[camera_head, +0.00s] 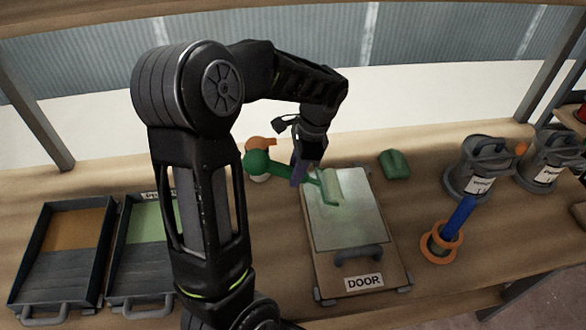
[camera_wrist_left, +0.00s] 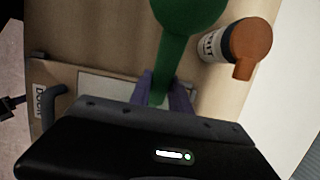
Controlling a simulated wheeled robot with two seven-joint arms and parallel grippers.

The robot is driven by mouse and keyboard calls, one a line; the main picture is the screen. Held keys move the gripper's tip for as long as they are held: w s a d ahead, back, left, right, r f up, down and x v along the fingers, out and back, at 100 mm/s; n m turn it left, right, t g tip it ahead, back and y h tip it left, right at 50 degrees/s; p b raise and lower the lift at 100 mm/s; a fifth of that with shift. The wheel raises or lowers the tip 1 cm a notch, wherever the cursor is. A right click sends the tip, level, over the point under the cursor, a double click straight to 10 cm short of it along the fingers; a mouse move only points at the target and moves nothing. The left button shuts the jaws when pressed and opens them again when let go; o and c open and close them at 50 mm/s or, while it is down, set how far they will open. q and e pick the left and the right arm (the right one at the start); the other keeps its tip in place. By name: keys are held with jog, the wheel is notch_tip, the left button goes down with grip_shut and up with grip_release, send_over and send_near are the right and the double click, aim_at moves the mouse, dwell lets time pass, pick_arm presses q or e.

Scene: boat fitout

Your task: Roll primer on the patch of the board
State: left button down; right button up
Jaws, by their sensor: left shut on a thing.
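The board marked DOOR (camera_head: 318,270) lies flat on the bench, with a grey-green patch (camera_head: 365,222) covering most of its face. My left gripper (camera_head: 308,180) is shut on the green handle of a paint roller (camera_head: 258,162), whose ball end points left. The pale green roller head (camera_head: 329,186) is over the upper left of the patch and appears to rest on it. In the left wrist view the green roller handle (camera_wrist_left: 185,20) stands up between the fingers (camera_wrist_left: 165,92). The roller head is hidden there.
Two trays stand at left, one with brown paint (camera_head: 75,228), one with light green (camera_head: 150,225). An orange-topped bottle (camera_wrist_left: 213,47) stands behind the roller handle. A green block (camera_head: 394,164), a blue-handled tool in an orange ring (camera_head: 442,243) and grey cans (camera_head: 480,168) are at right.

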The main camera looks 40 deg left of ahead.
aim_at(307, 174)
pick_arm(q)
jog(key=shift+w+d+f+p, duration=0.2)
jog(key=shift+w+d+f, duration=0.1)
jog(key=shift+w+d, duration=0.25)
jog(key=shift+w+d+f+p, duration=0.15)
jog(key=shift+w+d+f, duration=0.1)
jog(key=shift+w+d, duration=0.2)
jog(key=shift+w+d+r, duration=0.15)
jog(key=shift+w+d, duration=0.2)
jog(key=shift+d, duration=0.1)
pick_arm(e)
jog(key=shift+s+d+r, duration=0.1)
pick_arm(q)
jog(key=shift+w+r+p, duration=0.1)
jog(key=shift+w+p, duration=0.05)
jog(key=shift+p, duration=0.2)
pick_arm(e)
jog(key=shift+r, duration=0.1)
